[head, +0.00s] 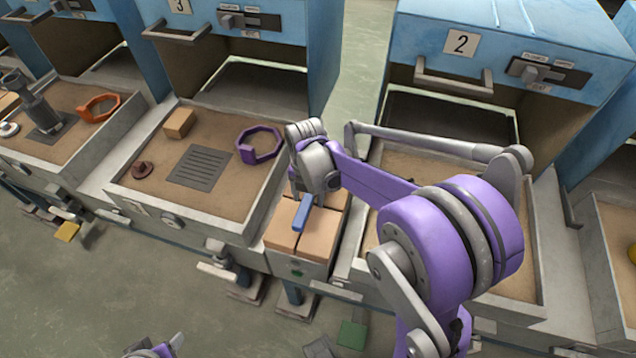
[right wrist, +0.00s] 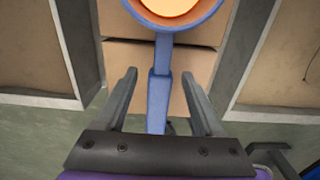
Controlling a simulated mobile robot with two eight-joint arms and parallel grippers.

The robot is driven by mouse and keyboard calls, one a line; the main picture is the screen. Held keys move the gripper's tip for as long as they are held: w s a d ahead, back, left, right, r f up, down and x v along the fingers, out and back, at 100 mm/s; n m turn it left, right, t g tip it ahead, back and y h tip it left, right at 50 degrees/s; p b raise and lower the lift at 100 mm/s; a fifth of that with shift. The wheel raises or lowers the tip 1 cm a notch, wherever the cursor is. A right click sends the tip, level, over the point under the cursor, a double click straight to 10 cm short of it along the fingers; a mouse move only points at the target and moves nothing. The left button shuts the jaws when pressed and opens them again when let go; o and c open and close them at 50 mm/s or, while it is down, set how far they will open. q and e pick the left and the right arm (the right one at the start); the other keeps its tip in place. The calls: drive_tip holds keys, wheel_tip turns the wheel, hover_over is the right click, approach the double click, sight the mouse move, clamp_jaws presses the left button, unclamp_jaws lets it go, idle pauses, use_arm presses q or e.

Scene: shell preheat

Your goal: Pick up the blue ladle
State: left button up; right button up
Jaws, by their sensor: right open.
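The blue ladle (head: 301,214) lies on a tan block top between two trays, its bowl hidden behind my right gripper (head: 308,190) in the head view. In the right wrist view, the ladle's blue handle (right wrist: 160,88) runs between the two open fingers of my right gripper (right wrist: 160,74), with a gap on each side. Its bowl, at the top edge, holds something glowing orange. My left gripper (head: 155,349) shows only partly at the bottom edge of the head view; its jaws cannot be made out.
A sandy tray (head: 128,187) to the left holds a purple ring (head: 243,150), a tan block (head: 179,123), a grey grate and a small brown piece. Blue furnace 2 (head: 520,45) stands behind my right arm. An orange ring (head: 84,111) lies in the far-left tray.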

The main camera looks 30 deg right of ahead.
drive_tip(key=shift+f, duration=0.7)
clamp_jaws()
